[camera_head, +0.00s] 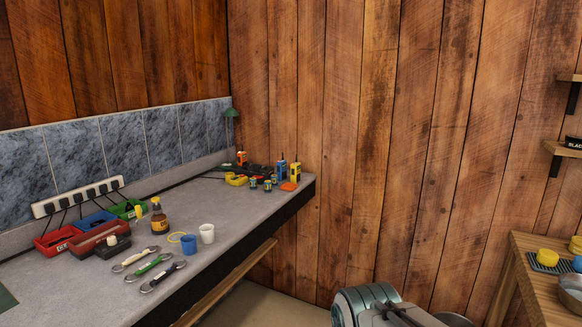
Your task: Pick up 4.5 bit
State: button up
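Several metal bit-like tools with ringed or hooked ends lie side by side on the grey bench (232,218): a pale-handled one (135,259), a green-handled one (149,266) and a dark-handled one (163,277). Any size marks on them are too small to read, so I cannot tell which, if any, is the 4.5 bit. Red (58,240), blue (92,221) and green (127,209) open bins stand behind them, with small labels I cannot read. Parts of my arm show at the bottom edge; my gripper's fingertips are not in view.
A brown bottle (158,220), a blue cup (189,245) and a white cup (207,234) stand near the tools. A power strip (78,197) runs along the wall. Small colourful items crowd the bench's far end. A wooden table (530,277) stands at right.

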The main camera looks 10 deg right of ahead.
aim_at(135, 258)
jog(key=z, duration=0.75)
jog(key=i, duration=1.9)
jog(key=u, duration=0.8)
jog(key=i, duration=0.25)
jog(key=u, duration=0.15)
jog(key=k, duration=0.65)
jog(key=z, duration=0.15)
jog(key=i, duration=1.15)
jog(key=u, duration=2.55)
